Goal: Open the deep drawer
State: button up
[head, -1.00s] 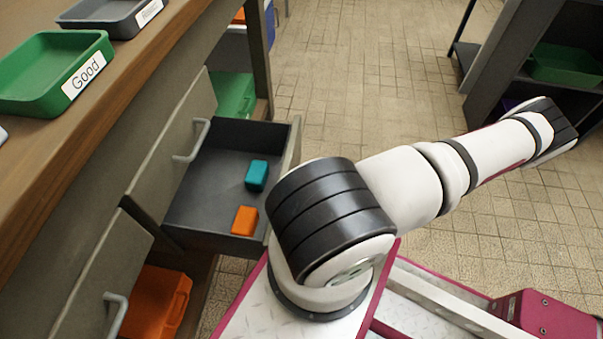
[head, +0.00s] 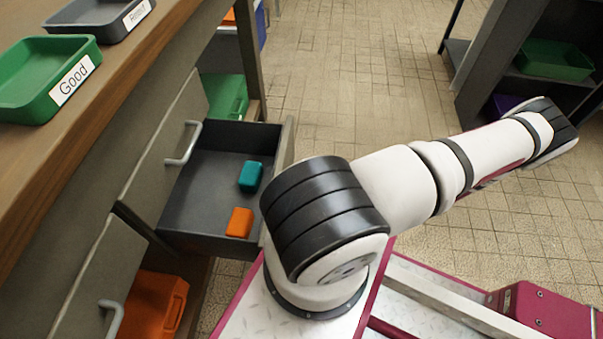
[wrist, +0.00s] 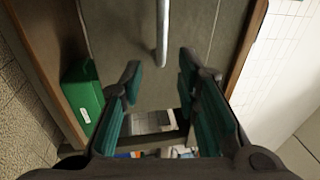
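In the head view a grey bench front has an open, dark-lined drawer (head: 205,185) holding a teal block (head: 251,176) and an orange block (head: 239,222). Which one is the deep drawer I cannot tell. In the wrist view my gripper (wrist: 159,72) is open, with teal finger pads spread apart. A bar handle (wrist: 162,30) on a grey front (wrist: 120,50) appears in line with the gap between the fingertips; contact is not visible. The head view does not show my gripper.
A green tray (head: 22,100) labelled Good and a grey tray (head: 85,22) stand on the bench top. An orange container (head: 155,305) and a green container (head: 225,95) sit under the bench. A dark shelf (head: 475,90) stands at right. The tiled floor between is clear.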

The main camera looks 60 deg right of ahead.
jog(key=s, duration=0.1)
jog(key=s+d, duration=0.1)
jog(key=s+d+f, duration=0.1)
jog(key=shift+s+h, duration=0.2)
jog(key=shift+h, duration=0.1)
